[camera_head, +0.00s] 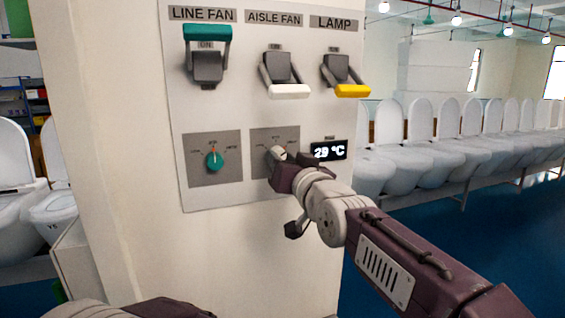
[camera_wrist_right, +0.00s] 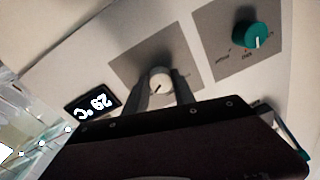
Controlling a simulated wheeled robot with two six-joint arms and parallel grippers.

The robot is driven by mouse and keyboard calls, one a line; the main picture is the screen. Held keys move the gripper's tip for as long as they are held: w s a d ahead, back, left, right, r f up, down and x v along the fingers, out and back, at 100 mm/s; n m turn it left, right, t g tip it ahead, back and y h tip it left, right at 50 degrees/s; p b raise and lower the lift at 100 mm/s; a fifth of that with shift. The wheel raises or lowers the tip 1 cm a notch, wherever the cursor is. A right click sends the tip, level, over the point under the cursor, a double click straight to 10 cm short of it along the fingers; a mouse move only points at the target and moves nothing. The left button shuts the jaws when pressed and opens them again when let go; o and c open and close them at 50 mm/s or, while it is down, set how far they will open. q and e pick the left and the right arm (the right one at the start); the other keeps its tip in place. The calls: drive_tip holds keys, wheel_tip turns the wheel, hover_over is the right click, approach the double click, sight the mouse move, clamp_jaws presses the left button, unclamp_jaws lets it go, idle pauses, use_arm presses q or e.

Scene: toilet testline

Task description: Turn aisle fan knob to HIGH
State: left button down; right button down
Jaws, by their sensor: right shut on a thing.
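The aisle fan knob is a white dial on a grey plate (camera_head: 262,135), below the AISLE FAN label (camera_head: 274,18). My right gripper (camera_head: 280,157) is at this plate and covers most of the knob in the head view. In the right wrist view, the white knob (camera_wrist_right: 160,79) sits between the two fingers of the right gripper (camera_wrist_right: 163,88), which are shut on it. A dark pointer mark shows on the knob face; its exact setting is too small to read. My left gripper is not in view; only part of my arm shows at the bottom left.
A teal line fan knob (camera_head: 214,160) is on the plate to the left. A 29 °C display (camera_head: 328,150) is close on the right. Line fan (camera_head: 207,66), aisle fan (camera_head: 283,72) and lamp (camera_head: 342,72) levers stick out above. White toilets (camera_head: 420,150) stand behind at right.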

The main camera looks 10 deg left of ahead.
idle(0.4)
drive_tip(key=c, duration=1.1)
unclamp_jaws()
drive_tip(key=shift+o, duration=0.3)
drive_tip(key=shift+w+a, duration=0.1)
drive_tip(key=b+v, duration=0.2)
drive_tip(key=v, duration=0.7)
